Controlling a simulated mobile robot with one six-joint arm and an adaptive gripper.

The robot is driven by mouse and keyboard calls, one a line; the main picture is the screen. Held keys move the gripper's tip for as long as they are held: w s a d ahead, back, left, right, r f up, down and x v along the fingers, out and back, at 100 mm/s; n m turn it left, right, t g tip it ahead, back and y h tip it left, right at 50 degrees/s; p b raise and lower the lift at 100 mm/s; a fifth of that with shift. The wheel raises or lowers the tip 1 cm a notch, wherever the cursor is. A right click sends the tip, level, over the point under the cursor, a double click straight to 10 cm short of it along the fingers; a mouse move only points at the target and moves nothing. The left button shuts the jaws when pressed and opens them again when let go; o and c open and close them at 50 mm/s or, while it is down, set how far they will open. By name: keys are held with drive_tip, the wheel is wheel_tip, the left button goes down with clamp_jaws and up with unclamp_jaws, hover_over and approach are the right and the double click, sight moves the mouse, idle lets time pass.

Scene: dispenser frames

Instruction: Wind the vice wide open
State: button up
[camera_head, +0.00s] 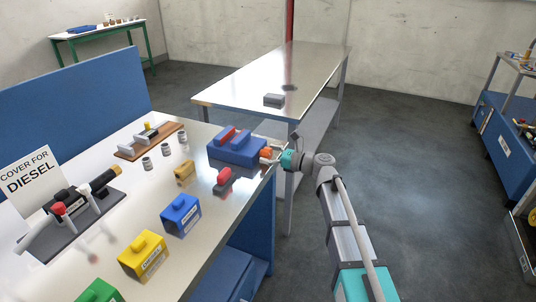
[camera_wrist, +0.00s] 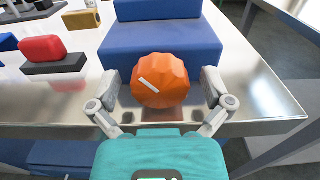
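The vice (camera_head: 236,146) is a blue block with a red part on top, at the right edge of the metal bench. In the wrist view its blue body (camera_wrist: 160,42) fills the upper middle. An orange faceted knob (camera_wrist: 160,82) with a white mark sticks out from its near side; it also shows in the head view (camera_head: 266,153). My gripper (camera_wrist: 163,85) is open, with one finger on each side of the knob. A narrow gap shows between each finger and the knob. The vice's jaw opening is not clear to see.
A red-topped block (camera_head: 224,180) sits beside the vice, with a small yellow block (camera_head: 184,172) farther left. Blue (camera_head: 181,216) and yellow (camera_head: 143,257) labelled boxes stand nearer. A sign (camera_head: 28,182) reads "COVER FOR DIESEL".

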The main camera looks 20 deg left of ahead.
drive_tip(key=c, duration=1.1)
drive_tip(key=shift+n, duration=0.5)
drive_tip(key=shift+s+n, duration=0.1)
drive_tip(key=shift+n, duration=2.4)
drive_tip(key=o, duration=1.2)
drive_tip(key=shift+c, duration=0.2)
drive_tip(key=shift+d, duration=0.1)
